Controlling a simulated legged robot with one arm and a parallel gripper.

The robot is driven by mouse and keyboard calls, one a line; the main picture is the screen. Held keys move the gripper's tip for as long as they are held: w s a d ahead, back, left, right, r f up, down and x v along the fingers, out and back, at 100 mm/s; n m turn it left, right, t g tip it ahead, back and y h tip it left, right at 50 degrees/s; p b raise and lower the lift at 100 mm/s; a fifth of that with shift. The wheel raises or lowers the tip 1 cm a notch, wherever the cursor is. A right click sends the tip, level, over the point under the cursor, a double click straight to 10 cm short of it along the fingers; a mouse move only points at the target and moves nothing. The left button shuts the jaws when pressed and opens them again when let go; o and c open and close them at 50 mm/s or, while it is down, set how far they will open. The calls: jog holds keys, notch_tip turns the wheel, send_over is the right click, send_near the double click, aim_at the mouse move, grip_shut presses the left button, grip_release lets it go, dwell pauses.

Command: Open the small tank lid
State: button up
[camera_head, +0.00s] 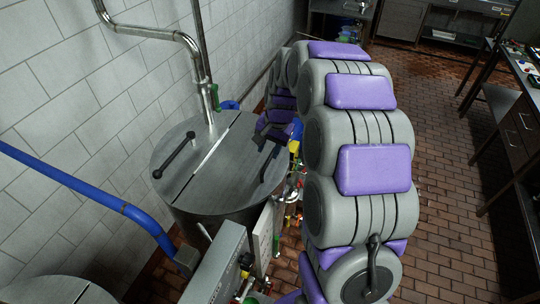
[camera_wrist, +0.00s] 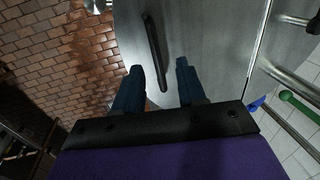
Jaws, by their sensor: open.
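A round steel tank has a flat grey lid (camera_head: 222,180), split by a straight seam; it also shows in the wrist view (camera_wrist: 215,40). One dark bar handle (camera_head: 175,155) is on the left lid half. Another dark handle (camera_wrist: 155,50) is on the half below my gripper. My gripper (camera_wrist: 160,66) is open and empty, its two blue fingers pointing at the lid. In the picture the handle's near end lies between the fingers; I cannot tell the height gap. In the head view my gripper (camera_head: 262,141) is low over the lid's right part, partly hidden by my arm.
A steel pipe (camera_head: 198,60) with a green handle (camera_head: 214,97) rises behind the tank by the tiled wall. A blue pipe (camera_head: 80,185) runs at left. A grey box (camera_head: 218,262) and valves stand in front. Brick floor (camera_head: 450,190) is open at right, before a dark cabinet (camera_head: 515,140).

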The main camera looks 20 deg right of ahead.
aim_at(268, 160)
jog(key=f, duration=0.1)
jog(key=a+f, duration=0.1)
jog(key=f, duration=0.1)
jog(key=shift+w+a+f, duration=0.2)
jog(key=shift+w+f, duration=0.15)
jog(key=shift+f, duration=0.05)
jog(key=d, duration=0.2)
jog(key=d+f, duration=0.1)
jog(key=shift+d+f, duration=0.2)
jog(key=shift+d, duration=0.15)
jog(key=a, duration=0.3)
jog(key=shift+a+r, duration=0.15)
jog(key=c, duration=0.4)
jog(key=shift+s, duration=0.1)
jog(key=shift+c, duration=1.4)
jog(key=shift+d, duration=0.55)
grip_shut()
jog(key=shift+d, duration=0.15)
jog(key=shift+w, duration=0.2)
